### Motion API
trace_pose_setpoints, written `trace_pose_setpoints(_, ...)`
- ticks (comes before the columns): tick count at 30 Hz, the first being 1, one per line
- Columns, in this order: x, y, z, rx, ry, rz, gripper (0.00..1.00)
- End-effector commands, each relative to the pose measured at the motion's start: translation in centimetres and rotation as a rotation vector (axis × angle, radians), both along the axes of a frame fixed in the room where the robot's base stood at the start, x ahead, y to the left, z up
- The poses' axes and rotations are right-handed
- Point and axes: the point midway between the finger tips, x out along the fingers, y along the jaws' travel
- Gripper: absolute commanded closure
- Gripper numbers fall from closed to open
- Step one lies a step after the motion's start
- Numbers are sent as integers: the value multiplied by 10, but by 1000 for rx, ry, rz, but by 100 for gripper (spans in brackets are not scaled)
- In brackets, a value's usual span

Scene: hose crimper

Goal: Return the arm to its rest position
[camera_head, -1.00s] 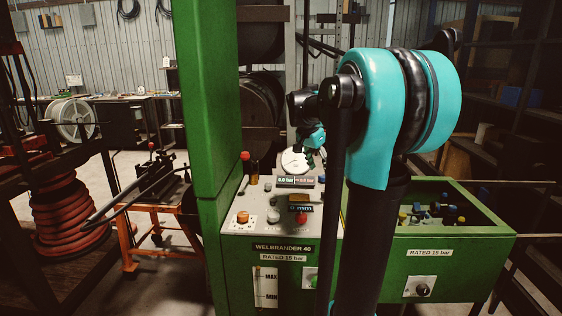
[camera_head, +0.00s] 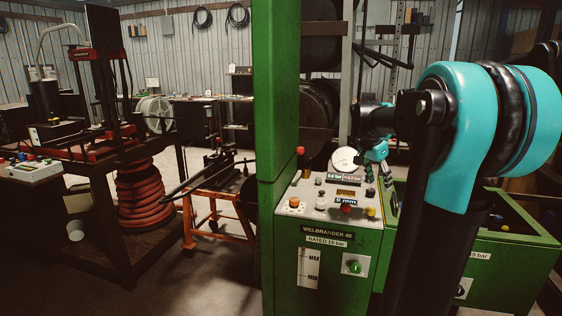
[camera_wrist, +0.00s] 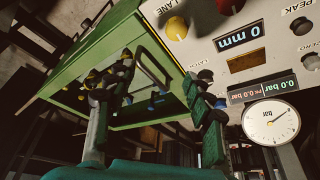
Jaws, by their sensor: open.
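My teal arm (camera_head: 450,140) stands large at the right of the head view and hides part of the green machine behind it. My gripper (camera_head: 379,180) is beyond it, pointing down by the right edge of the control panel (camera_head: 318,215). In the wrist view the two dark fingers of my gripper (camera_wrist: 158,78) are spread apart, with nothing between them. The fingers appear in front of the green bin (camera_wrist: 65,75); whether they touch anything is not clear.
A white round gauge (camera_head: 343,160) stands close left of my gripper; it also shows in the wrist view (camera_wrist: 271,122). A tall green column (camera_head: 276,130) rises left of the panel.

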Motion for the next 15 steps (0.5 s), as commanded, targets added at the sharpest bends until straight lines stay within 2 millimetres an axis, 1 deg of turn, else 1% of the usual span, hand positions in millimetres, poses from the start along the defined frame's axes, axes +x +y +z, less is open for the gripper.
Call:
trace_pose_setpoints(2, -1, 1, -2, 1, 1, 5, 47)
trace_pose_setpoints(8, -17, 14, -24, 11, 13, 99, 47)
trace_pose_setpoints(11, -27, 21, -37, 17, 20, 152, 47)
trace_pose_setpoints(15, -46, 35, -60, 25, 29, 250, 47)
